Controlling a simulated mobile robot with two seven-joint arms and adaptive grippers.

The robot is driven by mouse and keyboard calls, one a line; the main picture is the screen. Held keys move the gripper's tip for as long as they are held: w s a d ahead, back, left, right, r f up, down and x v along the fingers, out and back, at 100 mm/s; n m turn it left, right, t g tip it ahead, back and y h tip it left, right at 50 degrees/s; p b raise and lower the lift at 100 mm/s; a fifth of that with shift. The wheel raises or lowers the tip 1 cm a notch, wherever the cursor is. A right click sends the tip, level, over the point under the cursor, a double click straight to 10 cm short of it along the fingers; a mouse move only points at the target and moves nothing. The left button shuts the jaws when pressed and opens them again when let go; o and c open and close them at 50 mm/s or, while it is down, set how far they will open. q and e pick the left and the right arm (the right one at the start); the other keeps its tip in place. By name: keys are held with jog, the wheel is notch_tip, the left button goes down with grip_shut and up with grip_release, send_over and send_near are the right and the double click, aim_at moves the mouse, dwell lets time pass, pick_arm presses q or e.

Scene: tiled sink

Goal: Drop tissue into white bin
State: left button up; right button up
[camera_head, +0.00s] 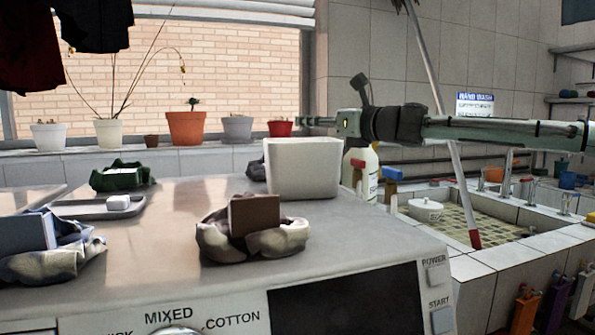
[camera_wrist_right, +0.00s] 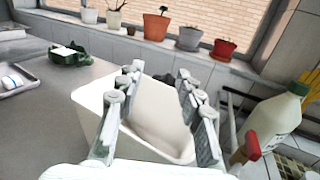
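The white bin (camera_head: 303,170) stands upright on top of the washing machine, near its back right. My right gripper (camera_head: 301,121) reaches in from the right and is just above the bin's rim, pointing left. In the right wrist view, the fingers of this gripper (camera_wrist_right: 159,72) are apart, with nothing seen between them. The white bin (camera_wrist_right: 158,108) is below and beyond them there, and part of its inside shows. I cannot make out a tissue in either view; part of the bin's inside is hidden by the fingers. My left gripper is not in view.
A bottle (camera_wrist_right: 270,125) stands right of the bin.

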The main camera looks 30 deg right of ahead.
jog(key=s+d, duration=0.1)
jog(key=s, duration=1)
jog(key=shift+s+d, duration=0.3)
jog(key=shift+d, duration=0.1)
